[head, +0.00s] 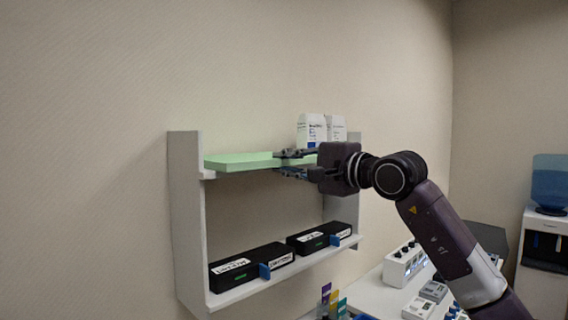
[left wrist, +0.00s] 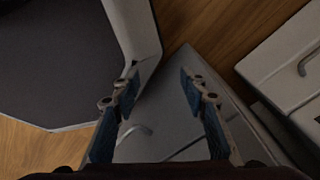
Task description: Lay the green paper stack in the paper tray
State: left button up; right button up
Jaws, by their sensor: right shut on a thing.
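The green paper stack (head: 240,161) is flat and level at the height of the upper shelf in the head view. My right gripper (head: 284,163) is shut on its right end, one finger above and one below. I cannot tell whether the stack touches the shelf. My left gripper (left wrist: 158,92) shows in the left wrist view, open and empty, above drawer fronts and the floor. I cannot make out a paper tray for certain; two black boxes with white labels, a left one (head: 226,276) and a right one (head: 306,243), stand on the lower shelf.
A grey wall shelf (head: 186,220) frames the stack. A water dispenser (head: 546,240) stands far right.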

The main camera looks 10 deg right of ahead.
grip_shut()
dwell(0.5)
jog(key=shift+r, duration=0.25)
notch_tip(320, 180, up, 3)
jog(key=shift+f+p, duration=0.2)
jog(key=shift+p, duration=1)
jog(key=shift+s, duration=0.1)
jog(key=r+b+v, duration=0.3)
jog(key=v, duration=1.3)
jog(key=shift+r, duration=0.4)
